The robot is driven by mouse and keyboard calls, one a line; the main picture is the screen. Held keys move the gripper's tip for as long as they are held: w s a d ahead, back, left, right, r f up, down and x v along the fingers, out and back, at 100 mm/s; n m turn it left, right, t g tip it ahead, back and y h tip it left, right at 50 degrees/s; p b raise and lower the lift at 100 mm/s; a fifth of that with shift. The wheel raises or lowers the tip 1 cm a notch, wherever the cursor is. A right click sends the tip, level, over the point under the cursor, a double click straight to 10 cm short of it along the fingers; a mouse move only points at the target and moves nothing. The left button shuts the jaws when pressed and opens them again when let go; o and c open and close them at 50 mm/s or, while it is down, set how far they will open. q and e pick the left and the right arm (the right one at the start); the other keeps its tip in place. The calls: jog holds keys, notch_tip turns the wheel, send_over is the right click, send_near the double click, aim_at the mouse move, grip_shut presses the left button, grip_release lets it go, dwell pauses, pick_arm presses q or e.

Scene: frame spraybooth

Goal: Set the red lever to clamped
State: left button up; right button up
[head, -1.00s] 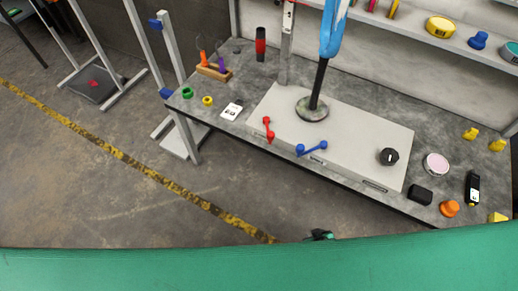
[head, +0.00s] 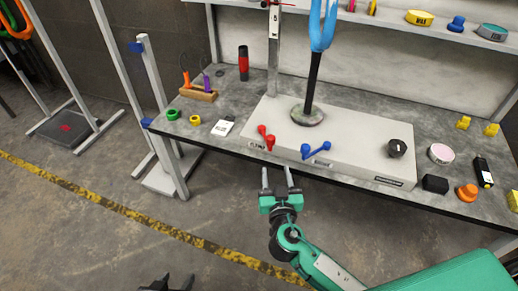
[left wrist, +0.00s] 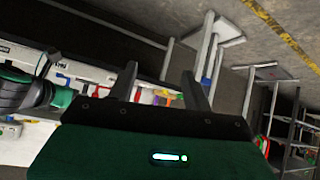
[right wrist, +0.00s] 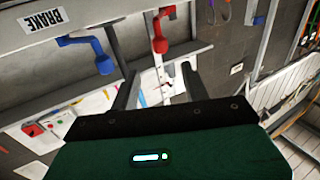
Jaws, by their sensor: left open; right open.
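The red lever (head: 266,138) is at the front left of the pale raised panel (head: 345,147) on the bench. Its handle slants toward the front edge. It also shows in the right wrist view (right wrist: 159,38). My right gripper (head: 277,172) is open and empty, in front of the bench edge and apart from the lever. Its fingers (right wrist: 158,88) point toward the bench in the right wrist view. My left gripper (head: 167,283) is open and empty over the floor at the bottom edge, partly cut off. The left wrist view shows its open fingers (left wrist: 162,75). The lever's label is too small to read.
A blue lever (head: 316,151) is just right of the red one. A black knob (head: 397,148) sits farther right. A dark post on a round base (head: 307,115) stands behind the levers. A grey metal frame (head: 160,110) stands left of the bench. The floor in front is clear.

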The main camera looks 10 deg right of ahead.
aim_at(272, 145)
jog(key=w, duration=0.4)
jog(key=w+d, duration=0.1)
jog(key=w, duration=0.4)
jog(key=w+d, duration=0.1)
jog(key=w, duration=0.3)
jog(key=shift+w+d+p, duration=0.1)
jog(key=shift+w+p, duration=0.2)
jog(key=shift+p, duration=0.05)
grip_shut()
